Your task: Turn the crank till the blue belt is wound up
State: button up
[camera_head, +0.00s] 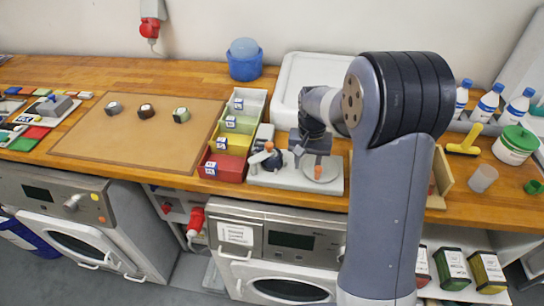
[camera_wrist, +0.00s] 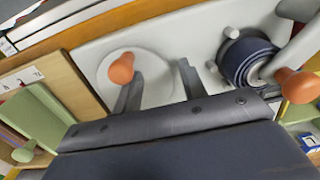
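The winder stands on a pale base plate (camera_head: 331,187) on the wooden bench. A dark blue belt roll (camera_wrist: 247,60) sits on it with light pegs around it; it also shows in the head view (camera_head: 273,161). An orange knob (camera_wrist: 298,86) is beside the roll. A second orange knob (camera_wrist: 121,68) stands on a pale round disc (camera_wrist: 152,88) at the other end of the plate. I cannot tell for sure which knob is the crank's. My gripper (camera_wrist: 158,80) is open over the disc, fingers apart, with the second knob by the left fingertip, not gripped.
Red, yellow, green and white bins (camera_head: 224,167) stand just left of the winder. A white tray (camera_head: 290,75) is behind it. A wooden holder (camera_head: 441,180) is to the right. A brown mat (camera_head: 130,150) with several small rolls lies farther left.

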notch_tip(320, 180, up, 8)
jog(key=p, duration=0.5)
jog(key=shift+f, duration=0.2)
jog(key=shift+f, duration=0.1)
notch_tip(320, 180, down, 8)
jog(key=b, duration=0.6)
jog(key=shift+f, duration=0.2)
jog(key=shift+w+r+p, duration=0.3)
jog(key=shift+w+r, duration=0.05)
jog(key=shift+w, duration=0.5)
jog(key=shift+s+f, duration=0.1)
